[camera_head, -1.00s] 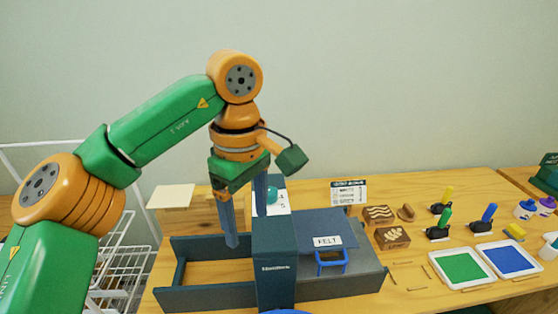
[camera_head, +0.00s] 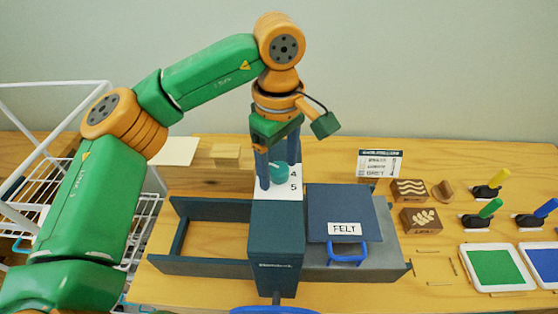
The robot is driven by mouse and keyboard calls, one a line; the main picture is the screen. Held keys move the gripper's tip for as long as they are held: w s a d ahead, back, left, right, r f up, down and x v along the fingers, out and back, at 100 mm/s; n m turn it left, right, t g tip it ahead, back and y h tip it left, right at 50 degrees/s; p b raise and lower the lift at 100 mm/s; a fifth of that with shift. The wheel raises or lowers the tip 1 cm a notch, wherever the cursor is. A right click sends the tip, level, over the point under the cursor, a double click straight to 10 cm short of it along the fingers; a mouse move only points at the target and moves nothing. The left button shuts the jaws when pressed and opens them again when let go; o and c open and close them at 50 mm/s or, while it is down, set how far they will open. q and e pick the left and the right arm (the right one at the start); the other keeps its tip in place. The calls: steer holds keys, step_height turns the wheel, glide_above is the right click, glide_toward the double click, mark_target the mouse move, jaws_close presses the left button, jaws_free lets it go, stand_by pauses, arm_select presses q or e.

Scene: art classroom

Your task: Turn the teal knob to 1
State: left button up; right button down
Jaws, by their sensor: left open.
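The teal knob (camera_head: 278,172) sits on a white dial plate (camera_head: 286,194) on top of a dark blue-grey box (camera_head: 276,240). The numbers 4 and 5 show at the right of the plate; the other numbers and the knob's pointer are hidden or too small to tell. My left gripper (camera_head: 278,178) points down over the plate, with its two blue fingers apart, one to the left of the knob and one behind it to the right. I cannot tell whether they touch the knob. My right gripper is out of view.
An open tray (camera_head: 212,268) lies left of the box. A lid marked FELT with a blue handle (camera_head: 347,253) is on the right. Stamps, a sign (camera_head: 380,163), and green (camera_head: 496,267) and blue pads stand further right. A white wire rack (camera_head: 150,205) is at the left.

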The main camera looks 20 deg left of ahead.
arm_select(q)
steer(key=shift+w, duration=0.15)
steer(key=shift+c, duration=0.4)
steer(key=shift+s, duration=0.2)
steer(key=c, duration=0.7)
jaws_close()
steer(key=n+b, duration=0.1)
steer(key=n, duration=0.5)
steer(key=n+b, duration=0.1)
steer(key=n, duration=0.5)
steer(key=shift+w+r, duration=0.1)
